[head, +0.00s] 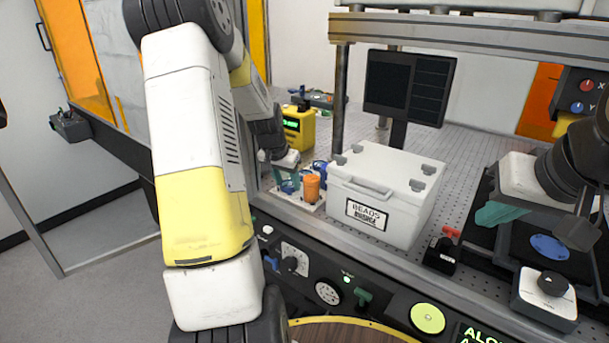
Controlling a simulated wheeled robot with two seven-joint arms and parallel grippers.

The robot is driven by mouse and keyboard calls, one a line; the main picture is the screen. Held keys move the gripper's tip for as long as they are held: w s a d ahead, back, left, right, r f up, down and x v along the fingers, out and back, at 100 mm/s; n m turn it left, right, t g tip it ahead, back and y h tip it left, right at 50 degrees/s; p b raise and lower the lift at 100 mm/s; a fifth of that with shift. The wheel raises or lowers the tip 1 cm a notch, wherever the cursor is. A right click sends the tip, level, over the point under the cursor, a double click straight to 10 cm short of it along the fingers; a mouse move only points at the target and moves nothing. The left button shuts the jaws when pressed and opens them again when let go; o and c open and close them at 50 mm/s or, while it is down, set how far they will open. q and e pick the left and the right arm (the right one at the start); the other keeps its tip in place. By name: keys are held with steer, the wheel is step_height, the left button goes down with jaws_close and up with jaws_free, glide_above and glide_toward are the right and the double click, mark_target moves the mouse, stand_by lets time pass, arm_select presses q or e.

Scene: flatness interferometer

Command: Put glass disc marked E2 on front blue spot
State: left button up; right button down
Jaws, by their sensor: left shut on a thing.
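My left gripper (288,183) is at the small tray (314,205) left of the white case, beside an orange cup. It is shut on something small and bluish. That is probably a glass disc, but its outline and any E2 mark are too small to make out. A blue spot (550,247) shows on a dark pad at the right, behind a grey knob box. My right gripper (498,215) is over the dark pads at the right, left of and above the blue spot. Its teal fingers are partly hidden, and their opening cannot be told.
A white case (384,195) labelled BEADS stands between the tray and the pads. An orange cup (309,187), a yellow device (299,128), a dark screen (408,88), a black box with a red lever (441,255) and the knob box (545,298) stand around.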

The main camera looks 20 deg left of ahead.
arm_select(q)
steer(key=shift+f, duration=0.1)
steer(key=o, duration=1.4)
steer(key=shift+s+r, duration=0.1)
steer(key=shift+r, duration=0.3)
steer(key=d+v, duration=0.1)
steer(key=v, duration=1)
steer(key=s+d+r, duration=0.8)
steer(key=s, duration=0.1)
steer(key=shift+n+t+h, duration=0.5)
steer(key=shift+t+h, duration=0.3)
steer(key=s+d, duration=0.2)
steer(key=s, duration=0.3)
steer(key=s+d, duration=0.3)
steer(key=s, duration=0.2)
steer(key=s+d, duration=0.2)
steer(key=s, duration=0.3)
steer(key=shift+d+r, duration=0.3)
steer(key=shift+r, duration=0.05)
